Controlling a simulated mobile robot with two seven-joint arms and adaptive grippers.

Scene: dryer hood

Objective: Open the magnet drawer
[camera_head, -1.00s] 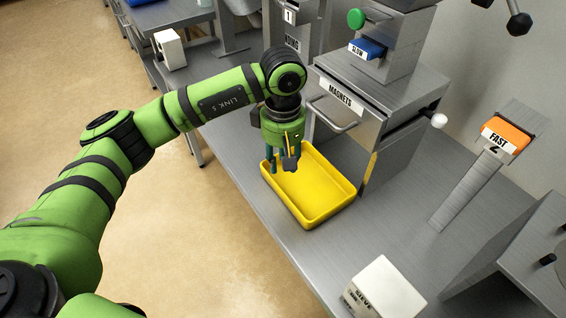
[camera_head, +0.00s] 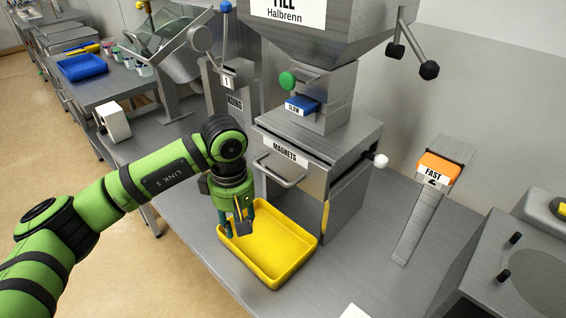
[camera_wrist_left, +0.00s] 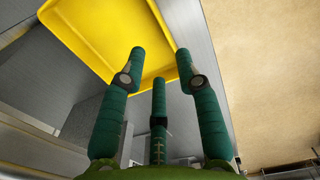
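The magnet drawer has a grey metal front labelled MAGNETS (camera_head: 285,152) and a bar handle (camera_head: 284,178). It sits in a metal housing below the blue SLOW tag, and it looks shut. My left gripper (camera_head: 236,230) points down over the left side of the yellow tray (camera_head: 290,268), left of and below the handle. In the left wrist view the gripper (camera_wrist_left: 160,58) has its green fingers spread apart with nothing between them. The yellow tray's rim (camera_wrist_left: 85,55) lies beyond the fingertips. My right gripper is not in view.
A rod with a white knob (camera_head: 380,161) sticks out right of the housing. An orange FAST tag (camera_head: 439,168) tops a slanted post farther right. A green knob (camera_head: 287,82) is above the drawer. Bare bench (camera_head: 350,265) lies right of the tray.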

